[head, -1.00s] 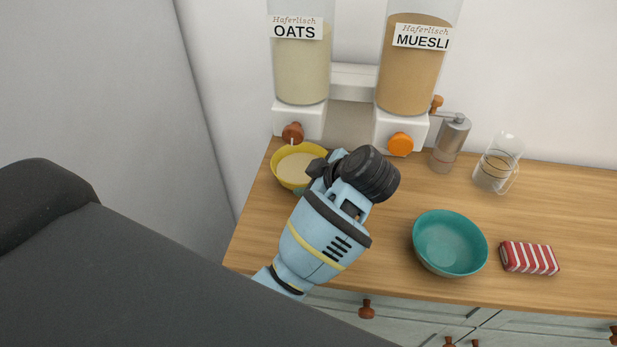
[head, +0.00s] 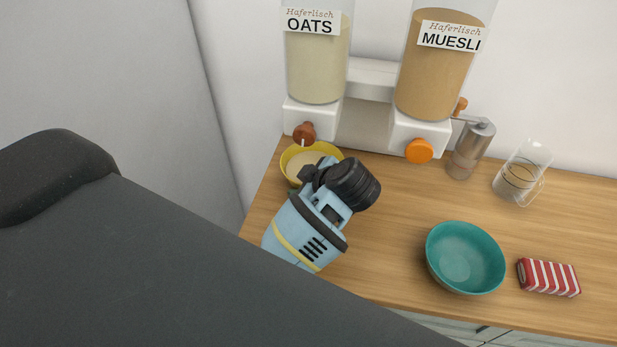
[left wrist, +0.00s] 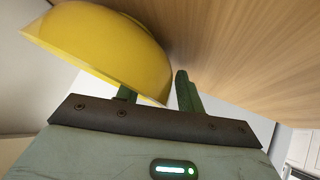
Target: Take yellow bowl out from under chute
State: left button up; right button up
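The yellow bowl (head: 292,168) stands on the counter under the oats dispenser's outlet, with a pale filling inside. My left gripper (head: 310,183) is at the bowl's near right side, and its body hides part of the bowl. In the left wrist view, the yellow bowl (left wrist: 105,45) fills the upper left. My left gripper's fingers (left wrist: 156,90) are spread there, one partly hidden behind the rim and the other outside the wall, with a small gap visible. I cannot tell whether either finger touches the bowl. The oats dispenser (head: 317,70) has a brown knob. My right gripper is out of view.
The muesli dispenser (head: 436,75) with an orange knob stands to the right. A grinder (head: 470,148), a glass jug (head: 521,175), a teal bowl (head: 465,258) and a red-striped packet (head: 549,277) are further right. The counter between my left gripper and the teal bowl is clear.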

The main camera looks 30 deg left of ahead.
pick_arm(q)
jog(key=shift+c, duration=0.5)
grip_shut()
jog(key=shift+f, duration=0.1)
jog(key=shift+s, duration=0.1)
